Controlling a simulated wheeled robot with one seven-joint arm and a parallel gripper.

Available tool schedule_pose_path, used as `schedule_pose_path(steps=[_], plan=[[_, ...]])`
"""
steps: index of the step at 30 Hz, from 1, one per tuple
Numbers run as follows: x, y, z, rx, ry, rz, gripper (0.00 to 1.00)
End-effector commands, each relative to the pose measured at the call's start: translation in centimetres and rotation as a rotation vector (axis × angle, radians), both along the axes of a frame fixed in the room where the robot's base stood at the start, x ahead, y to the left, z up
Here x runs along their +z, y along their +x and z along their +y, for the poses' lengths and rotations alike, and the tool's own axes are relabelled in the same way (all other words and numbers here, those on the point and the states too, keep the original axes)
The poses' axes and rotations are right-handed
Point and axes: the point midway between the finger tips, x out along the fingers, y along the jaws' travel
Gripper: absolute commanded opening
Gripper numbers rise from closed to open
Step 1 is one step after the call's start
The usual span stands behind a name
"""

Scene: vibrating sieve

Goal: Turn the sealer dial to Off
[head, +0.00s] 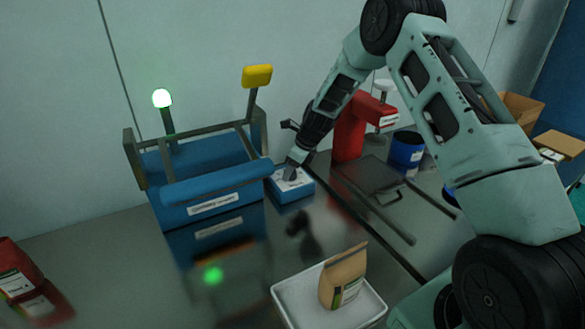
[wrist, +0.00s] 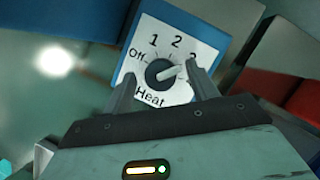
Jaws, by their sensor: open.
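The sealer dial (wrist: 160,74) is a dark round knob with a pale pointer on a white plate marked Off, 1, 2, 3 and Heat. Its pointer aims right and slightly up, toward the 3 side and away from Off. The dial's blue box (head: 296,191) sits beside the blue sealer (head: 210,192) in the head view. My gripper (wrist: 160,71) is open, with one finger on each side of the dial; I cannot tell whether they touch it. In the head view my gripper (head: 291,170) is over the box and hides the knob.
A yellow-topped lever (head: 257,76) and a lit green lamp (head: 161,98) rise from the sealer. A red press (head: 350,130) stands to the right. A white tray (head: 300,304) with a tan pouch (head: 343,276) is in front. Bare metal table lies between.

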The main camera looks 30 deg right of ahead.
Motion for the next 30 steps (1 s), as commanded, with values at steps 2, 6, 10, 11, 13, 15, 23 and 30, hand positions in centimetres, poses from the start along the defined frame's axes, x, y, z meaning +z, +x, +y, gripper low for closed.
schedule_pose_path(steps=[2, 6, 10, 11, 13, 15, 23, 30], plan=[[0.01, 0.00, 0.00, 0.000, 0.000, 0.000, 0.58], [0.01, -0.01, -0.02, 0.000, 0.000, 0.000, 0.28], [0.03, -0.01, -0.02, 0.000, 0.000, 0.000, 0.14], [0.03, -0.01, -0.02, 0.000, 0.000, 0.000, 0.14], [0.03, -0.01, -0.04, 0.002, 0.000, 0.000, 0.14], [0.03, -0.02, -0.05, 0.009, 0.001, 0.000, 0.14], [0.00, 0.03, -0.15, 0.105, 0.001, 0.000, 0.14], [0.02, 0.18, -0.21, 0.297, 0.000, 0.000, 0.14]])
